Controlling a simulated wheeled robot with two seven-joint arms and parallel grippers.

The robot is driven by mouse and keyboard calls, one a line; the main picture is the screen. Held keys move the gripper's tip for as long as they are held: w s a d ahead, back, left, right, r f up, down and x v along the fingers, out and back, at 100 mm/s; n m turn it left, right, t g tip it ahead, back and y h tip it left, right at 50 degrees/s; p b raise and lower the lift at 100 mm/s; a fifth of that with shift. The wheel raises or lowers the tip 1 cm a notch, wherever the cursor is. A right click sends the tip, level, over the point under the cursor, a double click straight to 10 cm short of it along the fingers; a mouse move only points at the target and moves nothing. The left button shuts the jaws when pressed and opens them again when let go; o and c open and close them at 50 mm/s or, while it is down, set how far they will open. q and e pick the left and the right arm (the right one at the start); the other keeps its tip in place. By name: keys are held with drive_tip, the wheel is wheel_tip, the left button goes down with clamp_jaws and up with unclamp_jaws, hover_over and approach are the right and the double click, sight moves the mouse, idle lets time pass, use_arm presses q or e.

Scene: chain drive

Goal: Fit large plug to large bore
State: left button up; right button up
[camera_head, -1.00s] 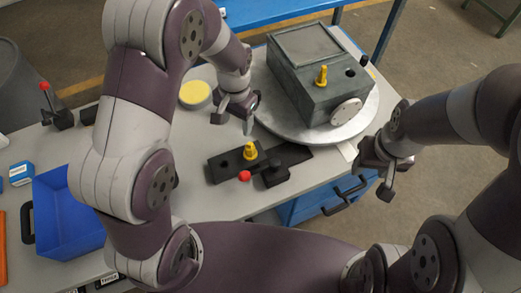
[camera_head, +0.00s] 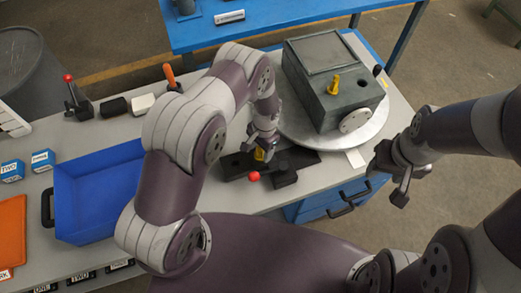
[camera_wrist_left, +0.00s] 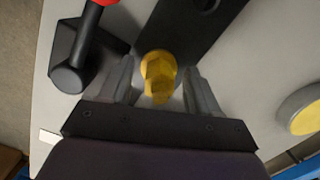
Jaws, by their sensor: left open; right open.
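A yellow plug (camera_head: 259,155) stands on the black plate (camera_head: 232,168) on the table. My left gripper (camera_head: 263,142) is over it. In the left wrist view the yellow plug (camera_wrist_left: 159,72) stands between the parted fingers of the left gripper (camera_wrist_left: 158,92), with no clear grip on it. A dark round bore (camera_head: 362,84) shows beside that plug. I cannot tell the plug sizes for sure. My right gripper (camera_head: 393,182) is open and empty, right of the table.
The housing sits on a round turntable (camera_head: 296,133). A red-knobbed clamp (camera_head: 284,178) is close to the plate. A blue tray (camera_head: 95,190) and small blue boxes (camera_head: 12,170) lie left.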

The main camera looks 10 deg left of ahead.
use_arm(q)
clamp_jaws()
drive_tip(key=shift+w, duration=0.1)
